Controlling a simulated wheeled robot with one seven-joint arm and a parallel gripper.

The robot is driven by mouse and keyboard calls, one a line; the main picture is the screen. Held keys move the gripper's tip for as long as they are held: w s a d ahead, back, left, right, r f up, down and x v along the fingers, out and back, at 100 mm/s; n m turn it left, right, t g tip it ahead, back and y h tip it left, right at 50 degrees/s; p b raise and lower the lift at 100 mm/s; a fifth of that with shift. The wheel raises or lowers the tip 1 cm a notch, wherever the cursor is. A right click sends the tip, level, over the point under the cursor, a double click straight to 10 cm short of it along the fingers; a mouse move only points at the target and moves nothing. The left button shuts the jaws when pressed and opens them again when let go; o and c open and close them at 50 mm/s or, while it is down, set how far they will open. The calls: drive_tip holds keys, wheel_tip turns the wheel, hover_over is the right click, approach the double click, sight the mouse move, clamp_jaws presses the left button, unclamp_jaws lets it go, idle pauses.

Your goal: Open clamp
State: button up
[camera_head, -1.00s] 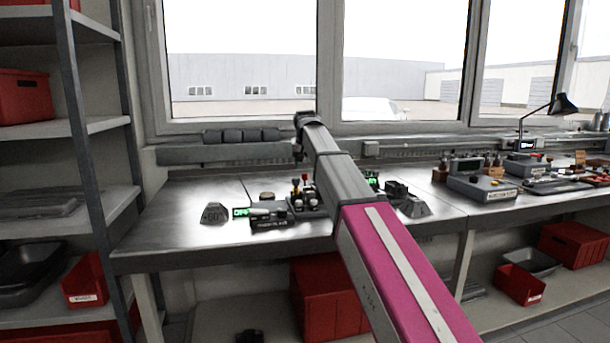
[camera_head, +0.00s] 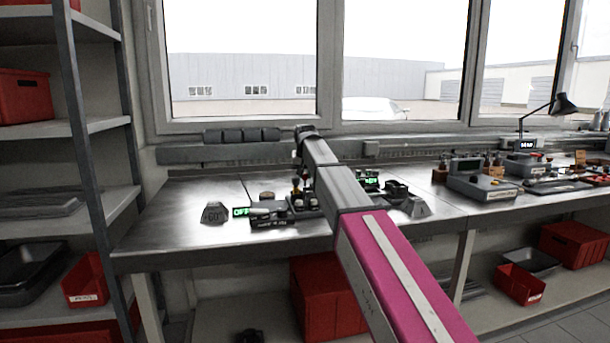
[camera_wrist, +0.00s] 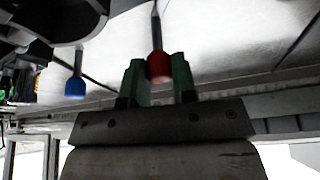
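In the wrist view a lever with a red knob (camera_wrist: 158,66) on a thin metal rod stands between the two green fingers of my gripper (camera_wrist: 157,78). The fingers are apart, one on each side of the knob; whether they touch it is blurred. A second lever with a blue knob (camera_wrist: 75,86) is to the left, outside the fingers. In the head view my arm reaches over the bench to the small fixture (camera_head: 303,207) with the levers. My arm hides part of the fixture, and the fingers cannot be made out there.
The steel bench (camera_head: 165,225) has free room at its left end. A grey angled block (camera_head: 214,213) and a device with a green display (camera_head: 268,219) stand left of the fixture. A wall rail (camera_head: 225,152) and the window are behind. Another instrument (camera_head: 480,180) stands right.

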drive_tip(key=shift+a+n, duration=0.1)
drive_tip(key=shift+n, duration=0.2)
drive_tip(key=shift+s+a+n+g+y, duration=0.2)
drive_tip(key=shift+a+n+g+y, duration=0.55)
drive_tip(key=shift+n, duration=1.8)
drive_tip(key=shift+s+a+n+g+y, duration=0.2)
drive_tip(key=shift+a+n+g+y, duration=0.5)
drive_tip(key=shift+n, duration=1.8)
drive_tip(key=shift+s+a+n+g+y, duration=0.2)
drive_tip(key=shift+a+n+g+y, duration=0.55)
drive_tip(key=shift+n, duration=1.8)
drive_tip(key=shift+s+a, duration=0.1)
drive_tip(key=shift+a, duration=0.05)
drive_tip(key=o, duration=0.9)
